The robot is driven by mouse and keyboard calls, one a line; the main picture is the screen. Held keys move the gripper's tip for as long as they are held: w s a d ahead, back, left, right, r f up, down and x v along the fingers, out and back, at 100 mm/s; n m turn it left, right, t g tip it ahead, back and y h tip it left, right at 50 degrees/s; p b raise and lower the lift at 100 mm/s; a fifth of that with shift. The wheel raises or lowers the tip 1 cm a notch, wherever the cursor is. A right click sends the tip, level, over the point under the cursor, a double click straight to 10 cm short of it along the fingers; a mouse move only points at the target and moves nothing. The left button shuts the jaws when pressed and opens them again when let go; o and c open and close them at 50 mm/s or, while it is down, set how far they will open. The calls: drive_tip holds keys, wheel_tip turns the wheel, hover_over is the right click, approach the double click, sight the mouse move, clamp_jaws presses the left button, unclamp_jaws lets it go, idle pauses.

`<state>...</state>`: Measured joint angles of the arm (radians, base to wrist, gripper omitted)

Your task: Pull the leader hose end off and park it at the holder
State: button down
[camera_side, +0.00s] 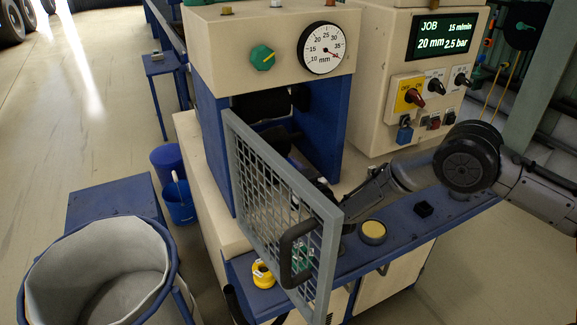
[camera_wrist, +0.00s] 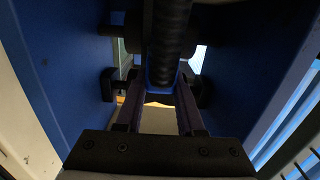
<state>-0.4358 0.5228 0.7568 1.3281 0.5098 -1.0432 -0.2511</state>
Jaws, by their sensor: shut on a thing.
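The leader hose end (camera_wrist: 172,45) shows in the wrist view as a dark ribbed length running down from the top, with a blue part at its lower tip. My gripper (camera_wrist: 163,86) is shut on it, with one long finger on each side. In the side view my arm reaches from the right into the blue-walled bay under the beige machine head (camera_side: 275,50). The grey mesh guard (camera_side: 275,190) and the bay's shadow partly hide my gripper there. The hose end cannot be made out clearly in the side view. I cannot tell which thing is the holder.
The mesh guard with its black handle (camera_side: 297,255) stands close in front of my wrist. Blue bay walls (camera_wrist: 65,60) flank my gripper.

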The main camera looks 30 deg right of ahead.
drive_tip(key=shift+s, duration=0.45)
idle(0.6)
drive_tip(key=shift+s, duration=1.4)
drive_tip(key=shift+s, duration=0.1)
drive_tip(key=s, duration=0.6)
drive_tip(key=shift+s+d, duration=0.1)
drive_tip(key=shift+d, duration=0.05)
